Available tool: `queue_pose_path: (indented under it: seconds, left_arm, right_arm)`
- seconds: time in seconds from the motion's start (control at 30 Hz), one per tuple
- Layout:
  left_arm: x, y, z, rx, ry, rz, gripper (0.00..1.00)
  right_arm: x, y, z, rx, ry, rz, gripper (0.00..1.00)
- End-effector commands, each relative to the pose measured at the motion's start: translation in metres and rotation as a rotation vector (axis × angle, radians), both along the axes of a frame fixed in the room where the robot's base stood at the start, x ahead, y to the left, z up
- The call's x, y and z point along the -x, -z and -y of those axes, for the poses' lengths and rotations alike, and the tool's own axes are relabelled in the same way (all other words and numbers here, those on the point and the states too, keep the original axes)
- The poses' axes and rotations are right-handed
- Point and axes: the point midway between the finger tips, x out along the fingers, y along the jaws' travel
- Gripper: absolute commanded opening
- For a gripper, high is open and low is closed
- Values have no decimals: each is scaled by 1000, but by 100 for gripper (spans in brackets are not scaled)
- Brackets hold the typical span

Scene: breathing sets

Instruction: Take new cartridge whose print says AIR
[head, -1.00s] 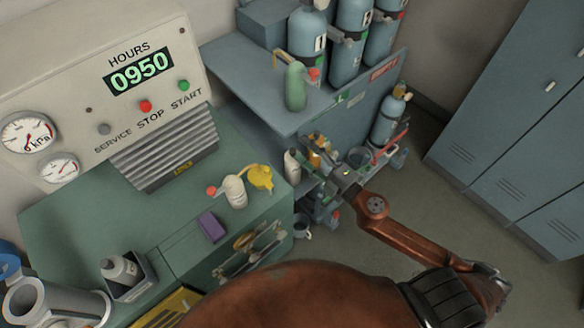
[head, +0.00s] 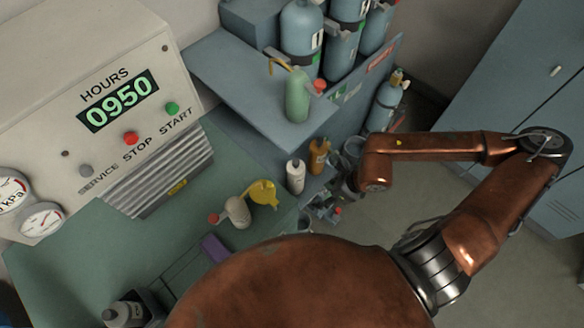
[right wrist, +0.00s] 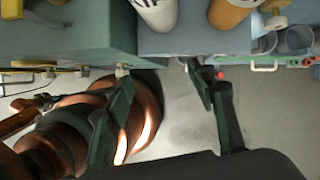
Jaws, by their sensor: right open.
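A white cartridge (head: 296,177) and an orange cartridge (head: 319,156) stand side by side on a low blue-grey ledge in the head view. In the right wrist view, the lower parts of the white cartridge (right wrist: 155,14) and the orange cartridge (right wrist: 229,12) show at the top edge. Dark letters on the white one are cut off, so I cannot read the print. My right gripper (head: 343,186) is right of both cartridges, apart from them. In the right wrist view its fingers (right wrist: 157,76) are spread and empty. My left gripper is out of view.
A green bottle (head: 297,96) stands on the upper shelf (head: 236,84). A white bottle (head: 237,212) and a yellow funnel-like piece (head: 263,193) are on the green bench. Blue cylinders (head: 302,40) stand behind. Open floor (head: 405,255) lies right of the ledge.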

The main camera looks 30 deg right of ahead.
Motion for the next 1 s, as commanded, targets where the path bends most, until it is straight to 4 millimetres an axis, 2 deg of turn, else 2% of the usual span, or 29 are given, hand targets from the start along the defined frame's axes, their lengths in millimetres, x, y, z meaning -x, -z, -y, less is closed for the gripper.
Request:
queue_pose_path:
  seconds: [0.03,0.13,0.3,0.4,0.57,0.77,1.0]
  left_arm:
    - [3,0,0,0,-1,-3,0]
    - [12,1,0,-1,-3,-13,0]
    - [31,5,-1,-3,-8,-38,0]
    - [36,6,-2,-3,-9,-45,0]
    - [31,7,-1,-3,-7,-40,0]
    - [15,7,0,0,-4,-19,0]
    - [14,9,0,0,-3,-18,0]
  right_arm:
    - [-1,0,8,33,-2,7,51]
    - [-7,1,13,54,3,12,51]
    - [-26,1,1,51,10,13,51]
    - [-39,1,-6,51,15,14,51]
    - [-53,1,-15,51,14,11,51]
    - [-63,1,-22,51,13,11,51]
    - [-96,1,-44,49,10,12,51]
